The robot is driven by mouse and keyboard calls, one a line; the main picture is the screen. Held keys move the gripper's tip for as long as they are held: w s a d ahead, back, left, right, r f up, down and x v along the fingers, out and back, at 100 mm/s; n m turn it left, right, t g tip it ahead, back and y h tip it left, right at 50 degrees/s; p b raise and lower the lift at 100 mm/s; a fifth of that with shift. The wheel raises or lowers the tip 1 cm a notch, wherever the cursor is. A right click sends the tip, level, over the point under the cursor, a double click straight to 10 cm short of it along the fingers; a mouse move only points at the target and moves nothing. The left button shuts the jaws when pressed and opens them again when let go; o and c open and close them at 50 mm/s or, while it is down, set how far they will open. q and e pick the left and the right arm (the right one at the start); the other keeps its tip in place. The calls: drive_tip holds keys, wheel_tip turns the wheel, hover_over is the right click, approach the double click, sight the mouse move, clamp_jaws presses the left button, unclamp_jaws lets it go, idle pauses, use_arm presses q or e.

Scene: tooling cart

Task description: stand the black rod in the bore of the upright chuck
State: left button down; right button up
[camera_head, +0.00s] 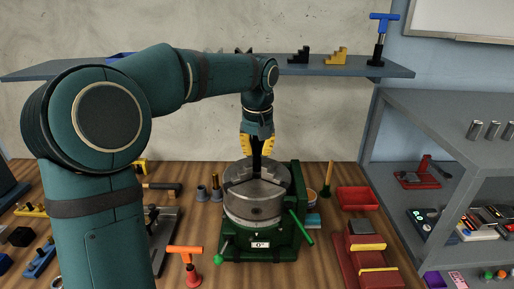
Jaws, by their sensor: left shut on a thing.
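The upright chuck (255,208) is a grey steel cylinder on a green base, in the middle of the wooden bench. My left gripper (257,148), with yellow and black fingers, points down just above the chuck and is shut on the black rod (257,163). The rod is a dark upright shape below the fingers, over the middle of the chuck's top face. I cannot tell whether its lower end is inside the bore or in front of it. My right gripper is not in view.
Green handles (300,228) stick out of the chuck base. An orange T-handle tool (187,262) stands front left. A red tray (357,199) and a red vise (367,258) are to the right. A wall shelf (320,70) runs behind; a grey rack (445,110) stands right.

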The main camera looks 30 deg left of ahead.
use_arm(q)
drive_tip(key=shift+f+b, duration=0.8)
drive_tip(key=shift+f, duration=0.55)
idle(0.6)
